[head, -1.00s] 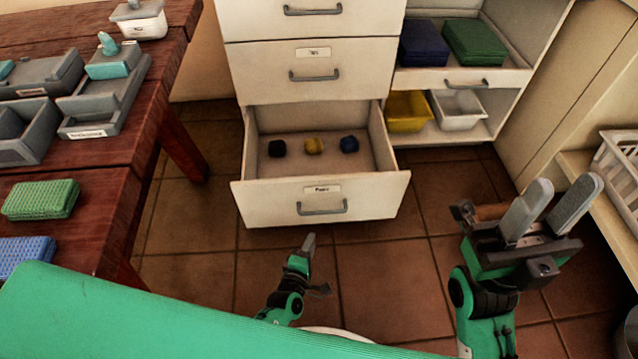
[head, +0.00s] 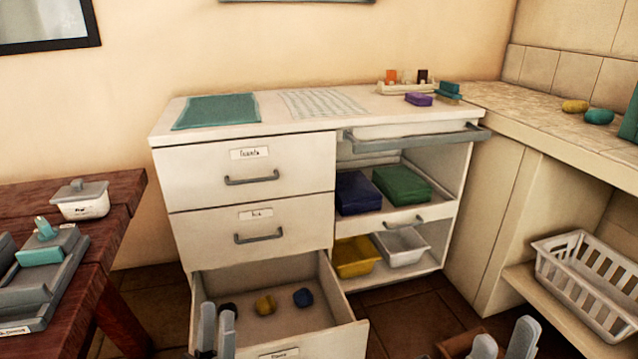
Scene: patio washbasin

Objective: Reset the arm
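My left gripper (head: 217,328) shows at the bottom edge of the head view, in front of the open bottom drawer (head: 340,338). Its two grey fingers point up with a narrow gap between them and nothing visible in it. My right gripper (head: 504,345) shows at the bottom right, its two grey fingertips apart with nothing between them. The rest of both arms is below the frame.
A wooden table (head: 118,225) stands at left. A white basket (head: 588,283) sits on a low shelf at right. The cabinet top (head: 262,105) holds towels and soaps.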

